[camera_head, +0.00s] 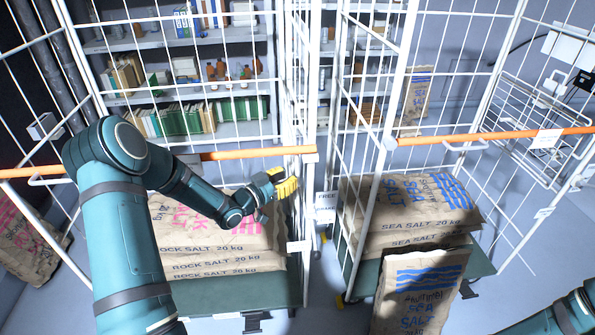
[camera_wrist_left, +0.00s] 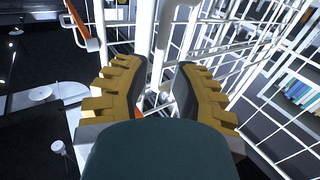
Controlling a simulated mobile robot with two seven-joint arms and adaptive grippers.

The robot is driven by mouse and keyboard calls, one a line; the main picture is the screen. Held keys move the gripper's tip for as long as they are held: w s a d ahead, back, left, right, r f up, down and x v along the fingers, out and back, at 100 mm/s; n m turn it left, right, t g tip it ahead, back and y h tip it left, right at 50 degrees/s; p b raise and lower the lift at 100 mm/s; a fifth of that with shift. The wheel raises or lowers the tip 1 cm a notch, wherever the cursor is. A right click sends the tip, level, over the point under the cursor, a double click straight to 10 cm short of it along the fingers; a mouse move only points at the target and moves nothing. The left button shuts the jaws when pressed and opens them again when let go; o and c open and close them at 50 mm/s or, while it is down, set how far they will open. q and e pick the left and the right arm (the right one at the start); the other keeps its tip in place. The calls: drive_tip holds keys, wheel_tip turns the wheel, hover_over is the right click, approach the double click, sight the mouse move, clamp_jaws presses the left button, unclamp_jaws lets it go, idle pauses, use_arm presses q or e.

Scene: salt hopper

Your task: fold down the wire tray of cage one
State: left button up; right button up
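Two white wire cages stand side by side. The left cage (camera_head: 309,200) holds stacked rock salt sacks (camera_head: 215,245), and the right cage (camera_head: 372,190) holds sea salt sacks (camera_head: 410,215). I cannot tell which is cage one. A wire rack that may be a tray (camera_head: 535,125) hangs on the right cage's right side; no lowered tray is clear in the left cage. My left gripper (camera_head: 287,187) is at the left cage's right front post, below its orange bar. In the left wrist view its yellow-padded fingers (camera_wrist_left: 160,95) are apart, with white posts (camera_wrist_left: 158,50) beyond and between them. My right gripper is out of view.
Orange bars cross the left cage (camera_head: 245,154) and right cage (camera_head: 480,136) fronts. A sea salt sack (camera_head: 415,295) stands before the right cage. A small sign (camera_head: 325,207) shows between the cages. Shelves with books (camera_head: 200,118) stand behind.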

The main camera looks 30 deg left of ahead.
sight(297, 171)
use_arm(q)
drive_tip(key=shift+x, duration=2.3)
clamp_jaws()
